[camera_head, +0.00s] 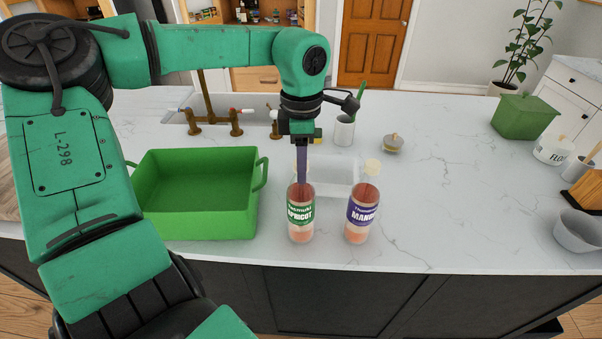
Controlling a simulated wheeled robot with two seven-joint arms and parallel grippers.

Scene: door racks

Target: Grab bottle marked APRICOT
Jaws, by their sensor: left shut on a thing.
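The bottle marked APRICOT (301,215) stands upright near the front edge of the counter, with a green label and reddish contents. My left gripper (302,176) comes down from above and is shut on the top of this bottle; the fingers hide its cap and neck. The bottle appears to rest on the counter. A similar bottle with a purple label, reading like MANGO (361,215), stands just to its right and is not touched. My right gripper is not in view.
A green open bin (200,225) stands close to the left of the bottles. A clear tray (338,176) lies behind them. A cup (344,132), a small lidded dish (392,143) and brass taps (212,118) are farther back. The counter (450,200) right of the bottles is clear.

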